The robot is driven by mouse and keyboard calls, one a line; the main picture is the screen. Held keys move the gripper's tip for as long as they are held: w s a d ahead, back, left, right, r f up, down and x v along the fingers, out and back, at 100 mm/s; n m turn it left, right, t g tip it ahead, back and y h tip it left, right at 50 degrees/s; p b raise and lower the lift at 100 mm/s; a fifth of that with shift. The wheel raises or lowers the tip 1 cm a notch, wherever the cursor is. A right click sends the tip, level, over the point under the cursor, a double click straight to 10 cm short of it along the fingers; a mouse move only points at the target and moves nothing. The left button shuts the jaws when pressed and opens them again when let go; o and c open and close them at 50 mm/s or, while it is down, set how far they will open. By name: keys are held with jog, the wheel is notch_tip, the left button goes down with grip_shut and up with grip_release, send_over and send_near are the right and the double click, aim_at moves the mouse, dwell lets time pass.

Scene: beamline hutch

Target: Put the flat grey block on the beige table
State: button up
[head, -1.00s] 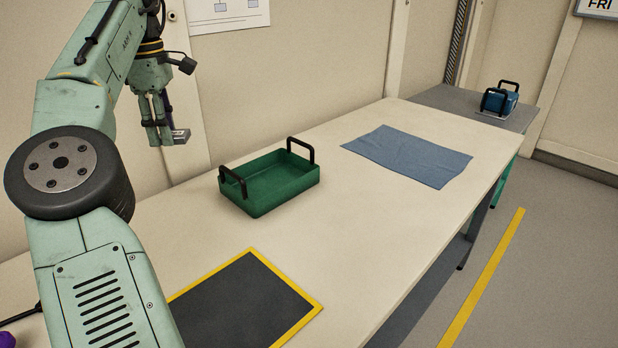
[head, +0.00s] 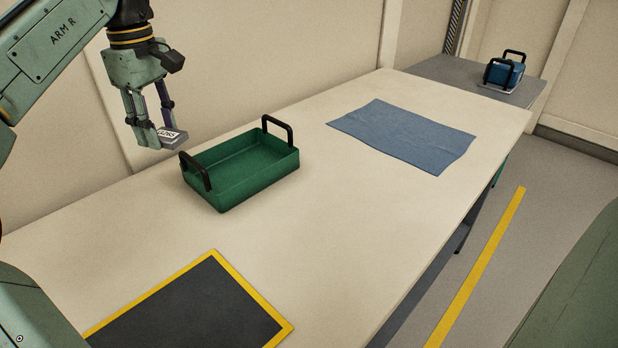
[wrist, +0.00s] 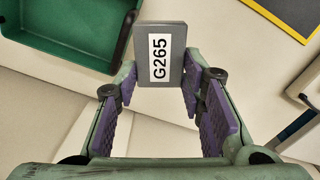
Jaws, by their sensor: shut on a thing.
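My gripper (head: 152,122) is shut on the flat grey block (head: 172,140) and holds it in the air to the left of the green tray. In the wrist view the grey block (wrist: 174,76) sits between the purple-padded fingers (wrist: 160,95), with a white label reading G265 facing the camera. The beige table (head: 330,215) stretches below and to the right, with a wide bare top. The block is apart from the table top.
A green tray (head: 240,190) with two black handles stands on the table near the gripper. A yellow-edged dark mat (head: 200,310) lies at the front and a blue cloth (head: 400,135) farther back. A blue container (head: 503,73) stands on a grey table (head: 440,77) beyond.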

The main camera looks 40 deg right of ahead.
jog(key=s+d+f+m+b, duration=0.15)
jog(key=s+m, duration=0.25)
jog(key=s, duration=0.6)
jog(key=s+d+f+m+b, duration=0.1)
jog(key=s+d+f+m, duration=0.2)
jog(key=s, duration=0.7)
jog(key=s+a+f+m+b, duration=0.1)
jog(key=s+a+f+m, duration=0.1)
jog(key=s, duration=0.3)
jog(key=s+a+f+m+b, duration=0.1)
jog(key=s+a+f+m, duration=0.1)
jog(key=s, duration=0.3)
jog(key=s+a+f+m, duration=0.2)
jog(key=s+a+f, duration=0.1)
jog(key=s+f, duration=0.1)
jog(key=shift+s+a+f+b, duration=0.1)
jog(key=shift+s+f+b, duration=0.1)
jog(key=shift+s, duration=0.25)
jog(key=shift+s+a+f+b, duration=0.1)
jog(key=shift+s+b, duration=0.1)
jog(key=shift+s, duration=0.25)
jog(key=shift+d+f+m, duration=0.1)
jog(key=shift+f+m, duration=0.05)
jog(key=shift+m, duration=0.15)
jog(key=p, duration=0.1)
send_over(302, 278)
jog(key=shift+f, duration=2.5)
jog(key=shift+f, duration=0.15)
